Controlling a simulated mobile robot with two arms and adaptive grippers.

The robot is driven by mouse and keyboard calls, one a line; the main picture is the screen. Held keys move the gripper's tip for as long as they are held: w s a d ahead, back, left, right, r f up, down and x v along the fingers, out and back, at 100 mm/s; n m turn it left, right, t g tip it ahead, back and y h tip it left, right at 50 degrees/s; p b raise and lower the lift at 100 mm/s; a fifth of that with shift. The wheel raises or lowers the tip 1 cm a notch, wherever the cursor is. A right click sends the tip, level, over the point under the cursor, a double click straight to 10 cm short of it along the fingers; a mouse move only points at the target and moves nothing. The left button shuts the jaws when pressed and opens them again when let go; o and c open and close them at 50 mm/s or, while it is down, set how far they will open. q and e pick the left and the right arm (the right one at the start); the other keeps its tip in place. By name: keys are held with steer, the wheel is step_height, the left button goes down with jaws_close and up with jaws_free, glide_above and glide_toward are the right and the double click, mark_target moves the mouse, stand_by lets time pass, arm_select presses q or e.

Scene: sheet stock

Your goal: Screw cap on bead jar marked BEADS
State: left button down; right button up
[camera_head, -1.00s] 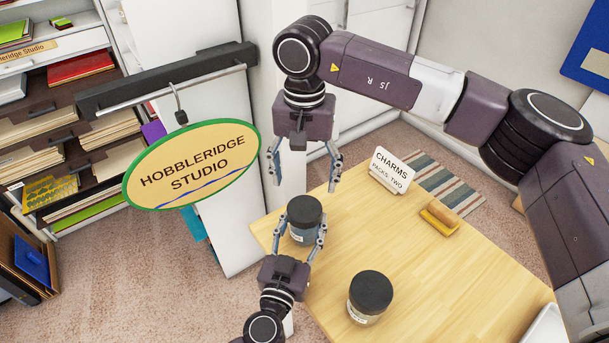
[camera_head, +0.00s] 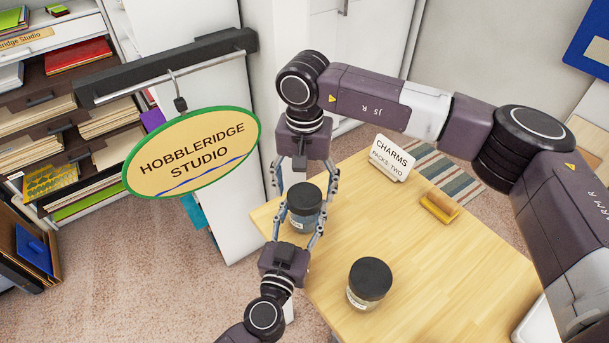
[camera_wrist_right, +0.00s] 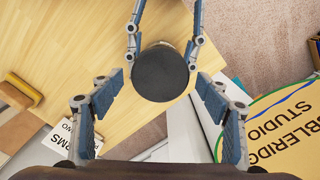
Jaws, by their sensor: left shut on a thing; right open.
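A jar with blue contents (camera_head: 302,221) and a black cap (camera_head: 304,197) on its top stands at the table's left corner; any marking on it is too small to read. My left gripper (camera_head: 300,228) is shut on this jar's body from the front. My right gripper (camera_head: 304,186) comes down from above, open, its fingers on either side of the cap. In the right wrist view the round black cap (camera_wrist_right: 161,73) lies between and ahead of the open right fingers, with a gap on both sides. The left fingers show at the jar beyond it.
A second black-capped jar (camera_head: 368,284) stands nearer on the wooden table (camera_head: 440,270). A hanging Hobbleridge Studio sign (camera_head: 192,155) is at left.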

steer(key=shift+f, duration=0.35)
steer(key=shift+c, duration=0.6)
